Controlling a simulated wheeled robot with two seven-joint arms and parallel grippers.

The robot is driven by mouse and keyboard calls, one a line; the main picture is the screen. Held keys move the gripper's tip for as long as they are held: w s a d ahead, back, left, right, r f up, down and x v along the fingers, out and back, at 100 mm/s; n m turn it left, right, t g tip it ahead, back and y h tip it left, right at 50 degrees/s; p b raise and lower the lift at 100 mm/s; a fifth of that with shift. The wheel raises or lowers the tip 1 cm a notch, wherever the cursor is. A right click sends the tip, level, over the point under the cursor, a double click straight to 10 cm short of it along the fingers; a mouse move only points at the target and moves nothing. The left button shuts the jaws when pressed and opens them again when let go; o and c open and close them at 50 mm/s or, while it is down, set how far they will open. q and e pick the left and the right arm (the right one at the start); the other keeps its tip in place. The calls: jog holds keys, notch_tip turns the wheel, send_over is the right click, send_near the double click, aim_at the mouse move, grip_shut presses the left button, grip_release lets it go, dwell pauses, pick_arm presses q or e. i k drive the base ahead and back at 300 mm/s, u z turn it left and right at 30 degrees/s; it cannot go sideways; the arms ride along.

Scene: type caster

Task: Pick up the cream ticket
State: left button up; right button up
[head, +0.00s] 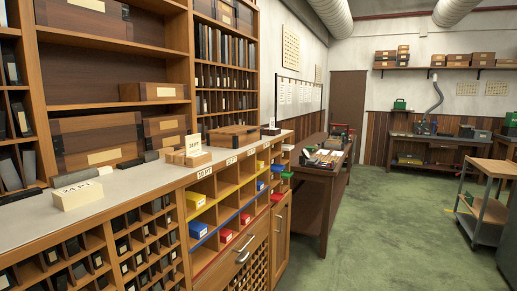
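No gripper of mine is in view. Several pale tickets show, and I cannot tell which one the task calls the cream ticket. One pale card marked like "24 PT" (76,186) lies on or leans against a cream block (80,199) at the near left of the grey counter (28,222). Another pale card (193,145) stands upright at a light wooden block (197,159) further along. A small white card (272,122) stands on a dark-fronted block (270,131) near the counter's far end. Cream labels (205,172) sit along the counter's front edge.
The counter tops a cabinet with small cubbies and yellow, blue and red boxes (196,200). A shelf unit with wooden boxes (95,139) rises behind it. A cluttered desk (318,172) stands beyond. Green floor (385,230) is open to the right, with a trolley (487,200) at the right edge.

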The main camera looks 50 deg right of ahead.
aim_at(193, 142)
jog(key=z, duration=2.85)
jog(key=i, duration=3)
jog(key=u, duration=4.55)
